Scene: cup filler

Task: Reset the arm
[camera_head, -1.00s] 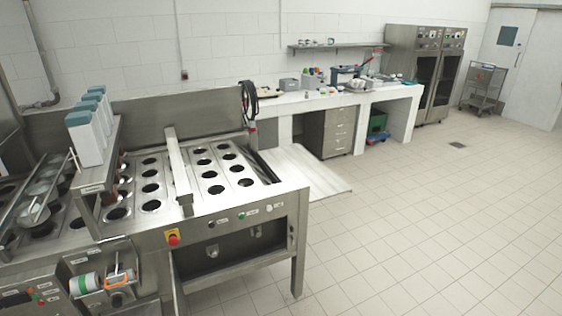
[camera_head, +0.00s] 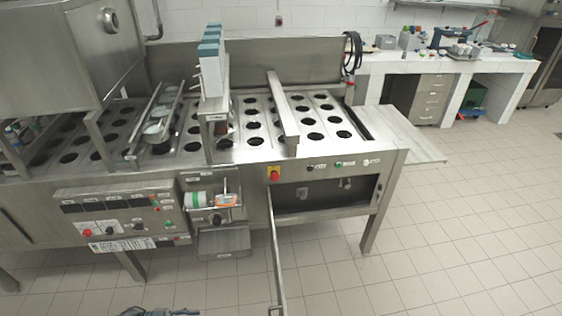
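A dark mechanical part, which looks like the top of my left gripper (camera_head: 160,312), shows at the bottom edge, left of the middle. Most of it is cut off, so its fingers and anything in them are hidden. It is low in the picture, in front of the steel cup filler (camera_head: 225,157) and apart from it in the picture. My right gripper is not in view. The cup filler has rows of round dark holes along its top and a control panel (camera_head: 120,215) on its front.
A thin metal panel (camera_head: 274,255), perhaps an open door, juts out below the red stop button (camera_head: 274,174). White-and-teal cartons (camera_head: 213,65) stand on the machine. A counter (camera_head: 445,66) with tools is behind at right. The tiled floor (camera_head: 460,220) at right is clear.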

